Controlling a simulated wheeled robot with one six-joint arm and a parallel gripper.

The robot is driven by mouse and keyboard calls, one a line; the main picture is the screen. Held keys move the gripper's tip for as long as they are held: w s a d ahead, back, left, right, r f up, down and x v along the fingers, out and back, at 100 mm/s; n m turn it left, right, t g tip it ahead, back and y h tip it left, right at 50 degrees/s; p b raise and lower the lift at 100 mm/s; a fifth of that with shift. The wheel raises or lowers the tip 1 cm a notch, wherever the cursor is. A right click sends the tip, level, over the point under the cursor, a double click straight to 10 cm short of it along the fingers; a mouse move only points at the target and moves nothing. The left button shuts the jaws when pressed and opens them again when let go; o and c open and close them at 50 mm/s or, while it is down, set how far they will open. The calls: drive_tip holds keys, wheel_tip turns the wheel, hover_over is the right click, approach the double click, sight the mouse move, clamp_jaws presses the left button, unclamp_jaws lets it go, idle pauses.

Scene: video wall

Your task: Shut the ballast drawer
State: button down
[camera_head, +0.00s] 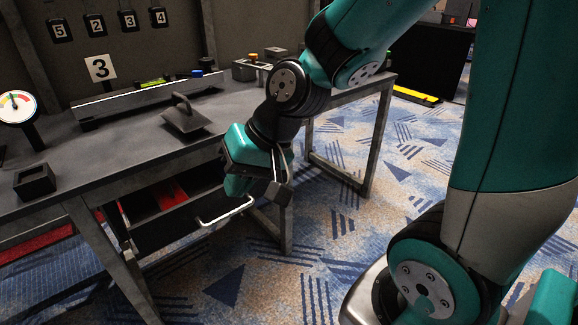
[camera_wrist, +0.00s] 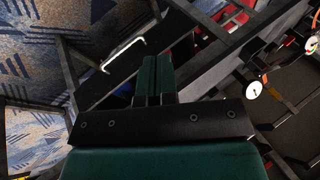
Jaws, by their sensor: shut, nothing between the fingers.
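The ballast drawer (camera_head: 180,230) is pulled out from under the grey workbench. Its dark front carries a pale bar handle (camera_head: 227,213). A red patch (camera_head: 170,195) shows inside it. In the wrist view the handle (camera_wrist: 122,53) lies at upper left on the dark drawer front. My gripper (camera_head: 237,186) is shut and empty, just above the handle in the head view. In the wrist view its teal fingers (camera_wrist: 152,80) are together, to the right of and below the handle. They look apart from the handle, but the exact gap is unclear.
The workbench top (camera_head: 130,155) holds a dark block with a handle (camera_head: 185,117), a small open box (camera_head: 35,181), a dial gauge (camera_head: 16,106) and a long rail. Bench legs (camera_head: 285,225) stand beside the drawer. Patterned carpet (camera_head: 320,270) in front is clear.

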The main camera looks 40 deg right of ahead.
drive_tip(key=w+d+f+m+t+h+b, duration=0.1)
drive_tip(key=w+d+f+m+t+h, duration=0.3)
drive_tip(key=d+m, duration=0.55)
drive_tip(key=w+d+f+m+t+h, duration=0.15)
drive_tip(key=w+d+f+m, duration=0.4)
drive_tip(key=d, duration=0.75)
drive_tip(key=b+x, duration=0.3)
drive_tip(key=x, duration=0.8)
drive_tip(key=shift+w+a+m, duration=0.2)
drive_tip(key=shift+w+m, duration=0.1)
drive_tip(key=shift+w, duration=0.25)
